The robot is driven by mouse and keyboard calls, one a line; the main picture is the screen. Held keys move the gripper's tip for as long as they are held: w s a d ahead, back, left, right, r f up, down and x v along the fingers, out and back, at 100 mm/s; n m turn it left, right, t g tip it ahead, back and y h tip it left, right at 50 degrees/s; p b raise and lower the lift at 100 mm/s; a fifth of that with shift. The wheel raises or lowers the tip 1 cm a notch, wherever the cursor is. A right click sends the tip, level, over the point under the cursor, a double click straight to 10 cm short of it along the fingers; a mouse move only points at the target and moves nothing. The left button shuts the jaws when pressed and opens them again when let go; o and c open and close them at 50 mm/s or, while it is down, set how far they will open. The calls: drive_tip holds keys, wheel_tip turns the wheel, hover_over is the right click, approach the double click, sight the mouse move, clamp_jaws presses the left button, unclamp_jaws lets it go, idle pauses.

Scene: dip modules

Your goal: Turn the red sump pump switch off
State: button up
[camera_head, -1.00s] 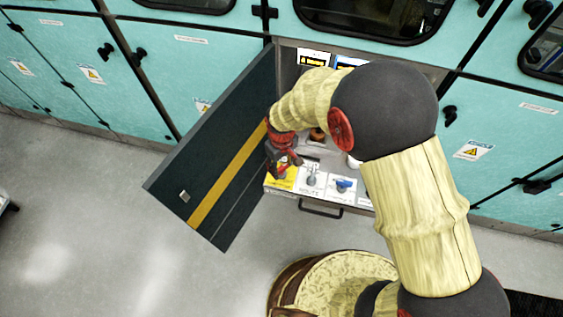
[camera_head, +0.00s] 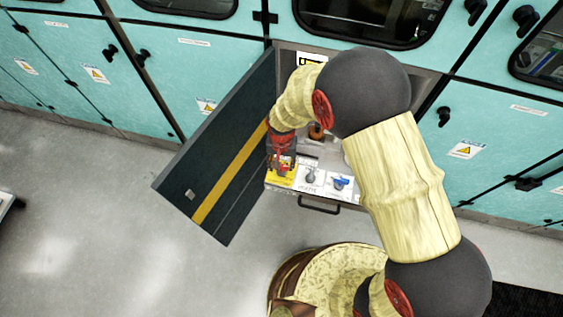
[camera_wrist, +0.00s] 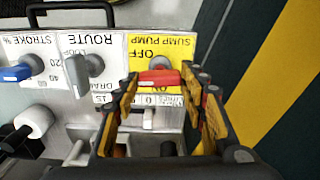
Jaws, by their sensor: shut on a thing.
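The red sump pump switch (camera_wrist: 158,77) is a short red handle on a yellow plate (camera_wrist: 172,47) marked SUMP PUMP, with OFF and ON lettering upside down in the wrist view. The handle lies roughly sideways there, between the two lettered positions. My gripper (camera_wrist: 164,80) has one finger at each end of the handle and is shut on it. In the head view my gripper (camera_head: 282,163) is down over the yellow plate (camera_head: 281,180) at the left end of the panel and hides the switch.
Beside the yellow plate are a grey ROUTE knob (camera_wrist: 90,66) and a blue STROKE knob (camera_wrist: 17,73). The open dark cabinet door (camera_head: 222,165) with a yellow stripe stands close to the left of my gripper. A black drawer-type handle (camera_head: 318,207) is below the panel.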

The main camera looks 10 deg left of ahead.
sight(282, 165)
drive_tip(key=shift+m, duration=0.5)
drive_tip(key=o, duration=1.2)
wheel_tip(282, 165, up, 12)
drive_tip(key=shift+f, duration=0.1)
idle(0.6)
